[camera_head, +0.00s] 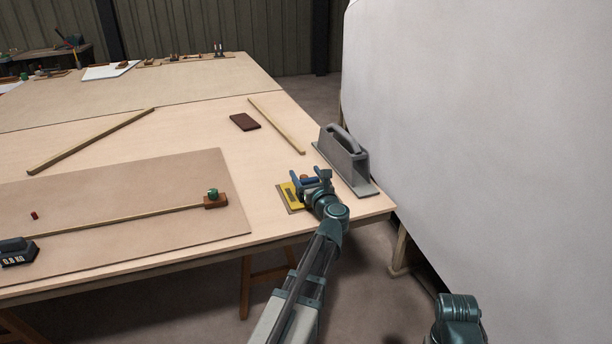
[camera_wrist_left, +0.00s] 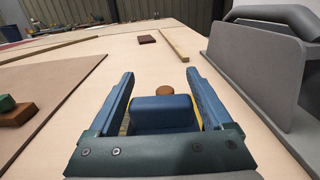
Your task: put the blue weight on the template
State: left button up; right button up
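A blue block (camera_wrist_left: 165,113), which looks like the blue weight, is between the fingers of my left gripper (camera_wrist_left: 160,78) in the left wrist view. Slivers of yellow show beside the block, so the fingers look open around it. In the head view my left gripper (camera_head: 310,180) is low over the table's right end, above a yellow flat piece (camera_head: 290,196); it hides most of the block there. The template appears to be the thin brown sheet (camera_head: 120,190) at left, apart from the gripper. My right gripper is out of view.
A grey handled tool (camera_head: 345,160) stands close right of my left gripper. A batten (camera_head: 140,219) lies on the sheet, with a green-knobbed brown block (camera_head: 214,200) and a dark 0.8 KG weight (camera_head: 17,252). A dark red block (camera_head: 244,122) lies behind. A white hull (camera_head: 480,130) borders the right.

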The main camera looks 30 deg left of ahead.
pick_arm(q)
jog(key=shift+o, duration=0.9)
jog(key=shift+r, duration=0.1)
jog(key=shift+s+d+r, duration=0.1)
jog(key=v, duration=1.1)
jog(key=shift+s+d, duration=0.25)
jog(key=shift+d, duration=0.05)
jog(key=shift+w, duration=0.1)
